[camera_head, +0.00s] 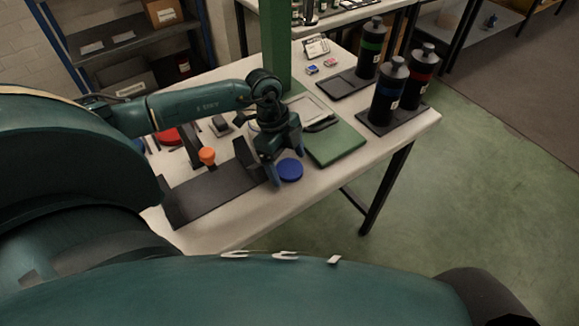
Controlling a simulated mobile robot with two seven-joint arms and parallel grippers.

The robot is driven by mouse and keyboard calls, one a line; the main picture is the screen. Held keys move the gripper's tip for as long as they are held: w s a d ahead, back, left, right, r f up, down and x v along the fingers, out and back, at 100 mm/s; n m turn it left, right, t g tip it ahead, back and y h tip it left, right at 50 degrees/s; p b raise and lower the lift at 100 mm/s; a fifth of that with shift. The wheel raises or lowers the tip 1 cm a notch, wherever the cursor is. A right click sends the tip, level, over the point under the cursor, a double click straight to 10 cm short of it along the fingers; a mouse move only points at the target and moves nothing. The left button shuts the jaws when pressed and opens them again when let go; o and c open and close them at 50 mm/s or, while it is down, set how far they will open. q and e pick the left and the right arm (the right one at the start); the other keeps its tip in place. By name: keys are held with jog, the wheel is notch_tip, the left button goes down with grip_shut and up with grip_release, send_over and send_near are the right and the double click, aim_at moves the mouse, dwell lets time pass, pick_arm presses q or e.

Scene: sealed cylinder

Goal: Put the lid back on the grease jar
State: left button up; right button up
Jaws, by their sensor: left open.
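A round blue lid (291,170) lies on the table near its front edge, beside the green mat. My left gripper (286,164) points down right at the blue lid, with its fingers apart. One finger is at the lid's left side and the other near its far edge; I cannot tell whether they touch it. A red round piece (167,136) lies farther left, partly behind my arm. I cannot make out the grease jar for sure; my left arm and gripper hide part of the table. My right gripper is not in view.
A dark stand (203,196) with an orange knob (207,155) is left of the gripper. Several dark bottles (388,90) stand at the right. The table's front strip is clear.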

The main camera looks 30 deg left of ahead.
pick_arm(q)
jog(key=shift+f, duration=0.1)
jog(key=shift+c, duration=0.4)
jog(key=c, duration=0.9)
